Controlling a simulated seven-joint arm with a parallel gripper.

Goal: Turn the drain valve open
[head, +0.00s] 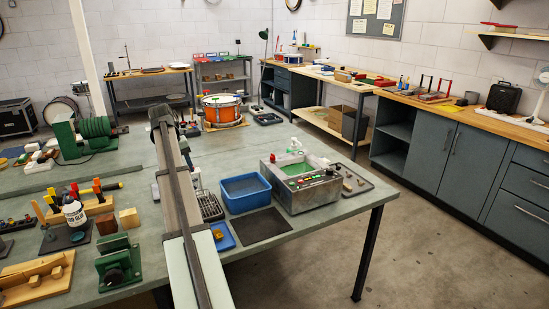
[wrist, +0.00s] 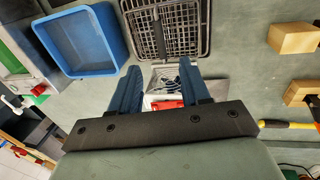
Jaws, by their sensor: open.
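A grey metal tank (head: 305,182) with green liquid and a control panel stands near the bench's right edge in the head view. A small white and green fitting (head: 295,145) rises at its back; I cannot tell if it is the drain valve. In the wrist view, part of the tank (wrist: 22,70) shows at the left, with small red and green parts beside it. My gripper (wrist: 158,68) is open, its blue fingers apart over the bench, away from the tank. A small light-coloured item with a red part (wrist: 168,104) shows between the fingers. My arm hides the gripper in the head view.
A blue tub (head: 246,192) stands between the tank and a dark wire basket (wrist: 166,25). A dark mat (head: 262,229) lies before the tub. Wooden blocks (wrist: 294,38) and a yellow-handled tool (wrist: 287,125) lie at the right in the wrist view. A drum (head: 221,111) stands farther back.

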